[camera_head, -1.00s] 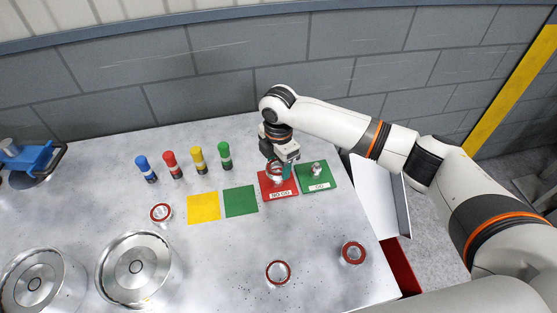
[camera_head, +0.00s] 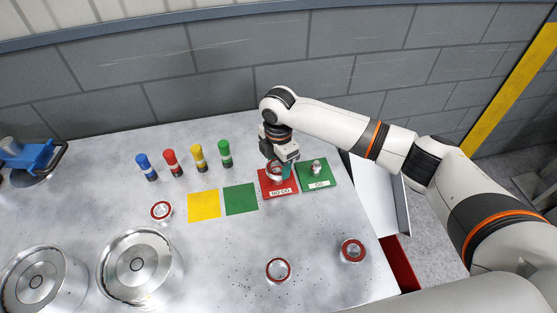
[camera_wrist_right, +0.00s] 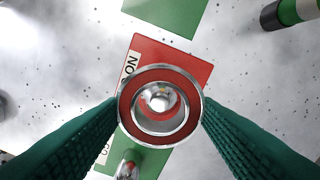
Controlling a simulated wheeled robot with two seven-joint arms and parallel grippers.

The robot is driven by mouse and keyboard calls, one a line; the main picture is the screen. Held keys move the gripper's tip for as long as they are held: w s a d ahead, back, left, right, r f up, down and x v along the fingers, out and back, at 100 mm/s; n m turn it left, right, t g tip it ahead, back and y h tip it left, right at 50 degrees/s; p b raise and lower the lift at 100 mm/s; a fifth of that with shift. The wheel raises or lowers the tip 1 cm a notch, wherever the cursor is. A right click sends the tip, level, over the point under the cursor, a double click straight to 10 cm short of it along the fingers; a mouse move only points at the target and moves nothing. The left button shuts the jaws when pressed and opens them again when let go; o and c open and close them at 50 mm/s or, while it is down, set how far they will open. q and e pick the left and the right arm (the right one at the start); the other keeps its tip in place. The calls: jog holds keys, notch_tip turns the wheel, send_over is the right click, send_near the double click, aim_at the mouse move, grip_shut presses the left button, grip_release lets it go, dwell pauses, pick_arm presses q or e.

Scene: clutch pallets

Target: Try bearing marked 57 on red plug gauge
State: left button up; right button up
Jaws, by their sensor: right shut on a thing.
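My right gripper (camera_head: 276,170) is shut on a silver bearing with a red ring (camera_head: 274,178) at the red plug gauge (camera_head: 289,186), labelled NO GO. In the right wrist view the bearing (camera_wrist_right: 127,109) sits between the green fingers, and the bright plug top (camera_wrist_right: 159,101) shows through its bore, roughly centred. I cannot tell whether the bearing is around the plug or just above it. The red base (camera_wrist_right: 188,56) lies beneath. No number on the bearing is readable. The left gripper is not in view.
The green GO gauge (camera_head: 315,172) stands directly right. Other red-ringed bearings lie at the left (camera_head: 161,211), front (camera_head: 278,270) and right (camera_head: 352,250). Yellow (camera_head: 204,206) and green (camera_head: 240,199) squares, several coloured cylinders and two round metal parts (camera_head: 136,264) occupy the left.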

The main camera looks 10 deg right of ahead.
aim_at(279, 169)
jog(key=o, duration=1.6)
jog(key=shift+r, duration=0.1)
notch_tip(279, 169, up, 9)
jog(key=p, duration=0.9)
jog(key=shift+p, duration=0.3)
